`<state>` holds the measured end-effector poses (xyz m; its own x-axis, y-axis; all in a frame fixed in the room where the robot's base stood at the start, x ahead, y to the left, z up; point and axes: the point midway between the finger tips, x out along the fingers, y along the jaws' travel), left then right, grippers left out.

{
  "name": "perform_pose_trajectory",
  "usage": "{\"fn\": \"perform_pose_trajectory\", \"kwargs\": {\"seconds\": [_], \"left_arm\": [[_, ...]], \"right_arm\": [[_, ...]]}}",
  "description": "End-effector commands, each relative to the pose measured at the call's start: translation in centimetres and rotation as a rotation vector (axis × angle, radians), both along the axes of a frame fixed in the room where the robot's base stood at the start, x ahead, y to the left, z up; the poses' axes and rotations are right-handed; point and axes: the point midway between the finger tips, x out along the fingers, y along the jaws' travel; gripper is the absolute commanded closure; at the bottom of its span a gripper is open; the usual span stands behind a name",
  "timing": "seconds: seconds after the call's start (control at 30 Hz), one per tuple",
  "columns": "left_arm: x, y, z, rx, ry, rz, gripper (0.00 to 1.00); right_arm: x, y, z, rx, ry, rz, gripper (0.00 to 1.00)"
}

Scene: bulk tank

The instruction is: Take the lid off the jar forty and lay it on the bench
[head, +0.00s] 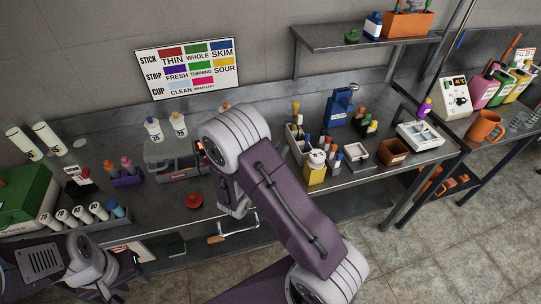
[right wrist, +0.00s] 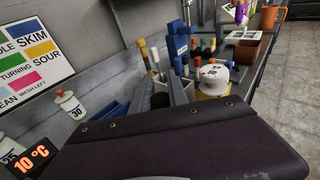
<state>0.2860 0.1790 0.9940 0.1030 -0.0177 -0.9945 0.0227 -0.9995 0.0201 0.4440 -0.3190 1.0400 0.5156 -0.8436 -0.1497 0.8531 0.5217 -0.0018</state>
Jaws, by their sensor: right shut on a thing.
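A row of white jars with coloured caps stands at the back of the bench (head: 130,225).
A red knobbed disc (head: 193,202) lies near the bench's front edge. A yellow box with a white round top (head: 315,170) and a bottle caddy (head: 296,150) crowd the right. Bench around the red disc is partly clear.

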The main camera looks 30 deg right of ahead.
Motion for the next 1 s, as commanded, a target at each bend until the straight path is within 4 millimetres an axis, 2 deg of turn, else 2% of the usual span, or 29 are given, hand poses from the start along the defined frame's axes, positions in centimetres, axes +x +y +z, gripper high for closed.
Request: {"fn": "perform_pose_trajectory", "kwargs": {"seconds": [0.17,0.23,0.4,0.6,0.7,1.0], "left_arm": [[0.0,0.0,-0.4,0.0,0.0,0.0,0.64],[0.0,0.0,1.9,0.0,0.001,0.0,0.64],[0.0,0.0,5.4,0.0,-0.001,0.0,0.64],[0.0,0.0,9.2,0.0,0.0,0.0,0.64],[0.0,0.0,10.3,0.0,0.0,0.0,0.64],[0.0,0.0,10.8,0.0,0.0,0.0,0.64]], "right_arm": [[-3.2,-1.9,2.2,0.0,-0.002,-0.001,1.0],[-4.0,-2.4,3.7,-0.003,0.005,-0.002,1.0],[-5.5,-3.3,4.9,-0.002,0.007,0.0,1.0],[-6.5,-3.9,5.6,-0.005,0.005,-0.003,1.0],[-6.9,-4.1,5.6,-0.002,0.004,-0.001,1.0],[-7.3,-4.3,5.1,0.001,-0.001,0.0,1.0]]}}
